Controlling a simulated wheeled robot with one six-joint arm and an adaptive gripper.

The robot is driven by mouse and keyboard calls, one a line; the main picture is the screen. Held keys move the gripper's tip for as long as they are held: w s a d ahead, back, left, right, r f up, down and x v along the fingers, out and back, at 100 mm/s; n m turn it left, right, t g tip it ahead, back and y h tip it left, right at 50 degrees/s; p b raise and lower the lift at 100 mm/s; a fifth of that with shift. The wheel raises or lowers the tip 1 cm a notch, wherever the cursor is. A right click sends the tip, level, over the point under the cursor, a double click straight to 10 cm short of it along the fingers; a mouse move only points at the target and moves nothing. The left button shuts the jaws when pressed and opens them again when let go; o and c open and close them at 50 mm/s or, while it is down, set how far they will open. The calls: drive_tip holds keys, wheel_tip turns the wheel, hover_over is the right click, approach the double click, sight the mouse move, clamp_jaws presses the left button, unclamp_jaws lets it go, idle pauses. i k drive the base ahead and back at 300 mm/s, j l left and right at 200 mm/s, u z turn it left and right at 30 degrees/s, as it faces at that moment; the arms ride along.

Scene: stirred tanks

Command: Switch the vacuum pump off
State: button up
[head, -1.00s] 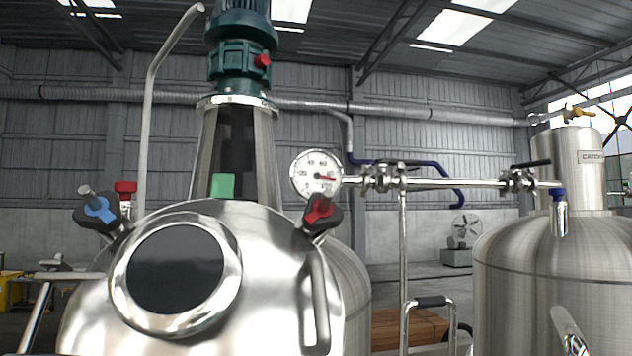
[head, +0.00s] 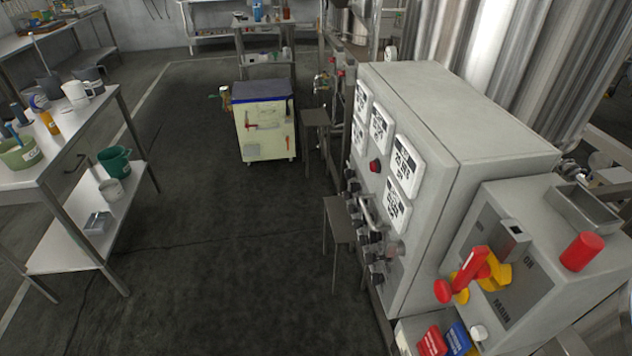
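No part in view is plainly labelled as the vacuum pump or its switch. A grey control cabinet (head: 455,130) at centre right has several white display panels, a red button (head: 375,166) and a column of dark knobs (head: 372,236) on its left face. A cream wheeled unit (head: 266,133) with a blue top stands on the floor beyond it, with small fittings on its left side. Whether that unit is the pump I cannot tell. My gripper is not in view.
A box marked MAIN (head: 530,255) with a red handle (head: 471,270) on yellow stands at right. A red cylinder (head: 581,251) sits on it. A bench (head: 75,143) with cups and pots is at left. Small stands (head: 338,217) are beside the cabinet. Dark floor (head: 210,240) between is clear.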

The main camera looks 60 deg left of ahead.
sight(379, 258)
drive_tip(key=u, duration=1.3)
